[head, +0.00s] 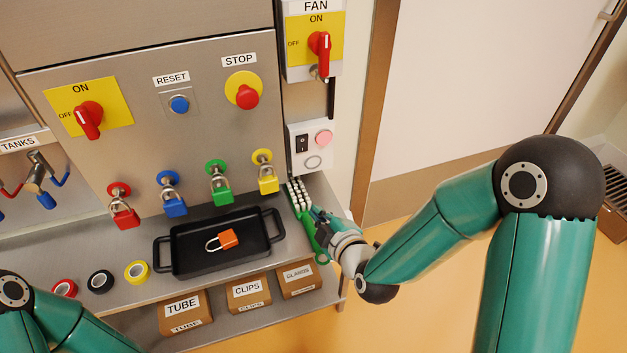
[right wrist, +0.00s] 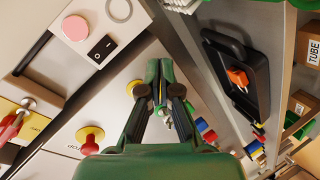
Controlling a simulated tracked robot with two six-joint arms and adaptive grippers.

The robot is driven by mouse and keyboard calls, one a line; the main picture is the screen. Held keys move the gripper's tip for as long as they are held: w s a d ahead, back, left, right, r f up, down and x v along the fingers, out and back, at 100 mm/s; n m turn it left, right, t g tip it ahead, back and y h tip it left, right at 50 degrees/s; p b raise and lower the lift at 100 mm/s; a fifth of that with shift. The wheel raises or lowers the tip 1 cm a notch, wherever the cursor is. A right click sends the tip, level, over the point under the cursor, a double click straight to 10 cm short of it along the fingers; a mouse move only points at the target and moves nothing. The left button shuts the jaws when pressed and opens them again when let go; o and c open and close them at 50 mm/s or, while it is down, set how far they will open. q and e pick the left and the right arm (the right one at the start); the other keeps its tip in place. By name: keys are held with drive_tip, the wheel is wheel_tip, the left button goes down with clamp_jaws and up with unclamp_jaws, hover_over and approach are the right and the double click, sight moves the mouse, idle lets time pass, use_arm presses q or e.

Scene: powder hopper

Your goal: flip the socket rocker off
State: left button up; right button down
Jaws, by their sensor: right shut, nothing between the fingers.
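The socket panel (head: 295,165) is a pale box on the right side of the cabinet front, below the fan switch. Its rocker (head: 302,142) is small and black, left of a round pink button (head: 323,138). In the right wrist view the rocker (right wrist: 102,47) lies up and left of my fingertips, clear of them. My right gripper (head: 318,218) is shut and empty, below the socket panel and over the right end of the shelf; it also shows in the right wrist view (right wrist: 158,66). I cannot tell which way the rocker is tipped. My left gripper is out of view.
A green brush (head: 299,203) lies beside my right gripper, partly hidden by it. A black tray (head: 190,262) with an orange padlock (head: 229,238) stands on the shelf. Several padlocks hang above it. The fan switch (head: 320,43) is above the socket panel.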

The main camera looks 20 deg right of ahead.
sight(303, 140)
use_arm(q)
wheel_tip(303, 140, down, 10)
drive_tip(key=b, duration=0.7)
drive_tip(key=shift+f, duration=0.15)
use_arm(e)
drive_tip(key=r+n+t, duration=0.1)
drive_tip(key=n+t, duration=0.1)
drive_tip(key=d+r+n+t+h, duration=0.1)
drive_tip(key=r, duration=0.1)
drive_tip(key=d+r+n+t, duration=0.1)
drive_tip(key=r+n+t, duration=0.1)
drive_tip(key=shift+w+n+t, duration=0.2)
drive_tip(key=shift+n+t, duration=0.1)
drive_tip(key=shift+w, duration=0.15)
drive_tip(key=w, duration=0.4)
drive_tip(key=w+r+b, duration=0.1)
drive_tip(key=w, duration=0.8)
drive_tip(key=shift+w+a+r, duration=0.2)
drive_tip(key=shift+w+r, duration=0.05)
drive_tip(key=shift+r, duration=0.05)
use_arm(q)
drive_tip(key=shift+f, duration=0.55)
